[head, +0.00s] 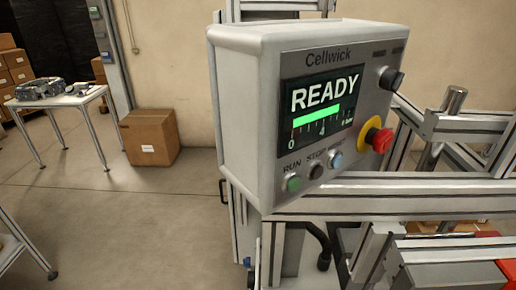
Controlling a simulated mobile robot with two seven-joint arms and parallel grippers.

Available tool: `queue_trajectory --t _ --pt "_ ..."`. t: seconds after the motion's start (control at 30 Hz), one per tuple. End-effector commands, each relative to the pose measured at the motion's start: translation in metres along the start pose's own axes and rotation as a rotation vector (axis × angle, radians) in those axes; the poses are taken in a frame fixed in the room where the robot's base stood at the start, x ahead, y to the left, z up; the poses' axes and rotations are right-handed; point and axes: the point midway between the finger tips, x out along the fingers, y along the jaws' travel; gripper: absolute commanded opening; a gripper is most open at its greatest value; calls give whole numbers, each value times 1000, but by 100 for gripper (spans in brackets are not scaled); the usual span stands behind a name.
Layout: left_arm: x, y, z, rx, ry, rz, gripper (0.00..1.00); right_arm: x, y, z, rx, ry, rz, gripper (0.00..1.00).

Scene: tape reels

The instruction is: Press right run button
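A grey control box (240,110) marked Cellwick fills the middle of the head view, mounted on a metal frame. Its screen (319,104) reads READY with a green bar over a scale. Below the screen, the green RUN button (293,184) is at the left of a row. A dark button (316,171) labelled STOP and a light blue button (335,160) stand to its right. A red emergency knob (380,139) on a yellow ring and a black knob (391,79) are at the panel's right side. Only one run button shows. Neither of my grippers is in view.
Aluminium frame bars (400,203) run below and right of the box. A cardboard box (149,137) stands on the floor behind. A table (60,101) with grey items is at the far left. The floor left of the box is largely clear.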

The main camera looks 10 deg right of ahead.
Motion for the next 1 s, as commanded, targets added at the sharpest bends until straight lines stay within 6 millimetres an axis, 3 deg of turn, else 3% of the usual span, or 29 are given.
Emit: queue_trajectory --t 0.03,0.3,1.0 --pt "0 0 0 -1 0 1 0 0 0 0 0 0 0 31" --pt "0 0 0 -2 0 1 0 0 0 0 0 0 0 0" --pt "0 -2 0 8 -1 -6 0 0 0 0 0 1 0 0"
